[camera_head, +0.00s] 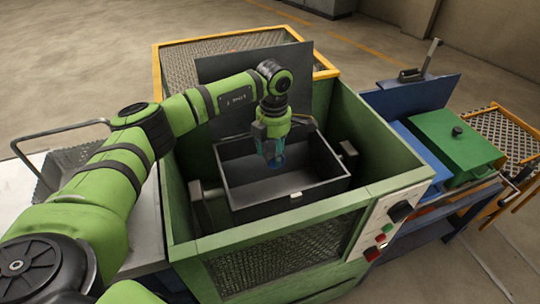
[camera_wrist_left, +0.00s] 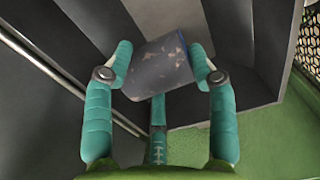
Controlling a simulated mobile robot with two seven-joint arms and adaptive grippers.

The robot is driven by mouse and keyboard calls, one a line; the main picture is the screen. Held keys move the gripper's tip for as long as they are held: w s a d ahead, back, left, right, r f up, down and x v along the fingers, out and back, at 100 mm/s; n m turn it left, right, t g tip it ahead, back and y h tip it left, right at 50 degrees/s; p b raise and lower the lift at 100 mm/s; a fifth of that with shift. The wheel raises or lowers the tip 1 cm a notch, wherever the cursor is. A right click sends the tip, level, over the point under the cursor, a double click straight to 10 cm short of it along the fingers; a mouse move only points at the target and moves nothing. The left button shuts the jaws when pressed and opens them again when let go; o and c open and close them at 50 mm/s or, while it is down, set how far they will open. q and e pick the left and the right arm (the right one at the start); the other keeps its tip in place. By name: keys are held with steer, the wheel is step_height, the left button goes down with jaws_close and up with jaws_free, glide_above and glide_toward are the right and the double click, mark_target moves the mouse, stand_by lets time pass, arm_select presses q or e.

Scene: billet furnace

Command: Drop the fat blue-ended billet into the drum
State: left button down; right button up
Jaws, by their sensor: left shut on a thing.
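My left gripper (camera_head: 272,148) hangs over the dark box-shaped drum (camera_head: 292,202) inside the green machine, pointing down. It is shut on a billet (camera_head: 278,162), whose blue end shows at the fingertips. In the left wrist view the two teal fingers (camera_wrist_left: 160,76) press on both sides of the billet (camera_wrist_left: 158,66), which looks thick, grey and scuffed at its near end. The drum is open at the top and looks empty where its inside shows. My right gripper is not in view.
The green machine's housing (camera_head: 190,258) surrounds the drum, with a raised dark plate (camera_head: 215,66) behind. A control panel (camera_head: 392,215) is at its front right. A wire basket (camera_head: 70,162) stands at the left. A green lidded box (camera_head: 455,138) stands on the right.

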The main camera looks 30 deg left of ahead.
arm_select(q)
steer(key=shift+r, duration=0.2)
steer(key=shift+c, duration=1.5)
jaws_free()
steer(key=shift+s+f, duration=0.1)
steer(key=shift+f, duration=0.1)
step_height(320, 180, up, 12)
steer(key=shift+r, duration=0.2)
